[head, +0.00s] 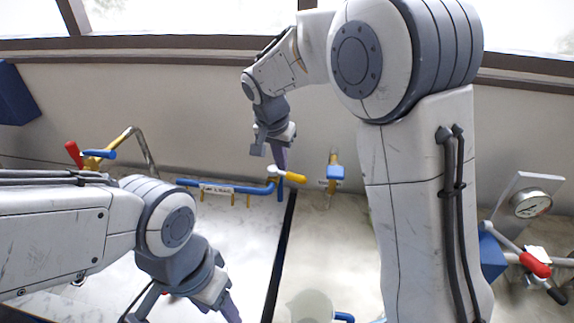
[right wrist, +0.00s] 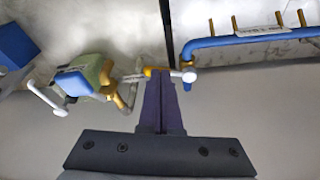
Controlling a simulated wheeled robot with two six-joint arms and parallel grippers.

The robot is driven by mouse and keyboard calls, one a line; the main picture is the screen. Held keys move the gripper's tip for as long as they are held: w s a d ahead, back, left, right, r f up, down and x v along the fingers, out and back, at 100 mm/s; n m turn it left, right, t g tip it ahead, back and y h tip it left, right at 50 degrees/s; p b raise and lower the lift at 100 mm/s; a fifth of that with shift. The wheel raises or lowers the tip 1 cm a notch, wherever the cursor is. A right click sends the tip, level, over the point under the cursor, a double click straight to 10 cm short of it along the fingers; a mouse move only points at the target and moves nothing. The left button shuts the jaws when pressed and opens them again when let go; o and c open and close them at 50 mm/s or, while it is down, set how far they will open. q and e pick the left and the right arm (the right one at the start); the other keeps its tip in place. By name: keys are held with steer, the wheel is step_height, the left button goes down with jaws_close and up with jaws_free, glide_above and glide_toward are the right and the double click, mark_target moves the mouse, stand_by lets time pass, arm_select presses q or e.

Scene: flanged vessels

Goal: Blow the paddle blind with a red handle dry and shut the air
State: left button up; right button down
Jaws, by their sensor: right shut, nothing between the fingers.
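A blue air pipe (head: 225,187) with a small label runs along the back wall. At its right end is a valve with a yellow lever (head: 294,177). My right gripper (head: 282,163) is shut and empty, pointing down at this lever. In the right wrist view its fingertips (right wrist: 163,78) overlap the yellow lever (right wrist: 153,71); I cannot tell whether they touch.
A tap with red and blue handles (head: 98,154) stands at the back left. A brass valve with a blue handle (head: 335,172) is right of the air valve. A gauge (head: 531,204) and a red-handled lever (head: 536,262) are at the right. A pale round vessel (head: 311,306) is at the bottom.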

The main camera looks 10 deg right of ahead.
mark_target(289, 178)
steer(key=b+x, duration=0.1)
steer(key=x, duration=0.2)
steer(key=w+b+x, duration=0.1)
steer(key=b+x, duration=0.1)
steer(key=x, duration=0.2)
steer(key=d+b+x, duration=0.1)
steer(key=b+x, duration=0.1)
steer(key=x, duration=0.2)
steer(key=shift+w+d+r, duration=0.1)
steer(key=shift+w+r, duration=0.1)
steer(key=shift+r, duration=0.15)
steer(key=shift+w+d+f, duration=0.25)
steer(key=shift+w+d, duration=0.2)
steer(key=shift+w, duration=0.1)
